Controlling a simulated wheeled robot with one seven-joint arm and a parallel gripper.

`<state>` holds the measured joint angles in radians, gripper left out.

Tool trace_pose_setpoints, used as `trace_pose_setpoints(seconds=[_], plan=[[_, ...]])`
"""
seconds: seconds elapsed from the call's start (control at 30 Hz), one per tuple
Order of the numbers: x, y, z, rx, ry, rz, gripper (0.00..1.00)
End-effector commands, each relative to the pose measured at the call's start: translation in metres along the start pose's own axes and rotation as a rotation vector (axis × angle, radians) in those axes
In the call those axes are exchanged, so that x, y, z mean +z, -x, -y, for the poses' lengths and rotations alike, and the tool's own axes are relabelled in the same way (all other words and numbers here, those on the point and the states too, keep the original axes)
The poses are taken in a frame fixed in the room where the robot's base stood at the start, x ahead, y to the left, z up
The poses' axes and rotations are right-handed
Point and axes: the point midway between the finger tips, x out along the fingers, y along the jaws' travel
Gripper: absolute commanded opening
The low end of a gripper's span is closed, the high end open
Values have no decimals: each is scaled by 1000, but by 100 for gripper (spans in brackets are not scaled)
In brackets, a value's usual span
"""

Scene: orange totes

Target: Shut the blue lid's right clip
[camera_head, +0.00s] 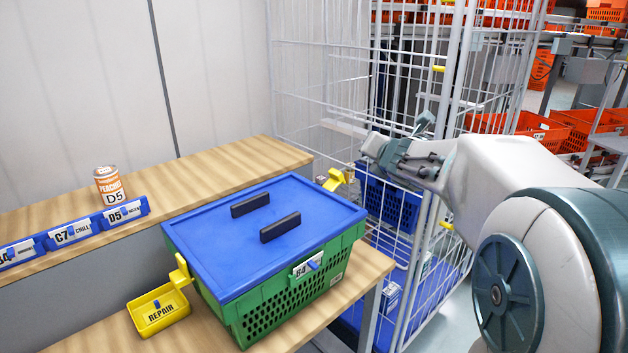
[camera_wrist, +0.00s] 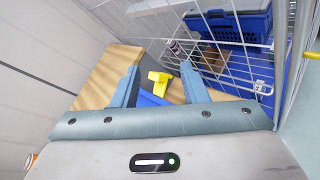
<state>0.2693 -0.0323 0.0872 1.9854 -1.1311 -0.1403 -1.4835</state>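The blue lid (camera_head: 265,237) with two dark handles lies on a green crate (camera_head: 290,300) on the wooden bench. The yellow right clip (camera_head: 335,179) stands up and tilts outward, open, at the lid's right edge. It also shows in the wrist view as a yellow clip (camera_wrist: 158,80) beside a blue corner of the lid (camera_wrist: 150,100). My gripper (camera_head: 372,148) is up and to the right of this clip in the head view. In the wrist view my gripper (camera_wrist: 160,70) has its fingers apart, with the clip seen between them and no visible contact.
A yellow left clip (camera_head: 180,272) stands at the crate's left side above a yellow REPAIR bin (camera_head: 158,310). A white wire cage (camera_head: 330,75) rises close behind and right of the crate. A PEACHES can (camera_head: 108,186) stands on the back shelf (camera_head: 235,165).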

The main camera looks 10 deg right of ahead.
Motion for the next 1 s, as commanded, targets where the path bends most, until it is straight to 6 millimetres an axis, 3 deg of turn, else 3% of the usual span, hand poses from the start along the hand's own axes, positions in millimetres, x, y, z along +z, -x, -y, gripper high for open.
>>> trace_pose_setpoints(seconds=[0.03, 0.13, 0.3, 0.4, 0.67, 1.0], plan=[[-12, -22, 4, 64, 181, -11, 40], [-23, -48, 0, 197, 536, -29, 40], [-49, -73, 3, 384, 975, -45, 40], [-58, -79, 6, 452, 1119, -48, 40], [-68, -95, 1, 501, 1213, -50, 40], [-87, -153, -21, 499, 1207, -51, 40]])
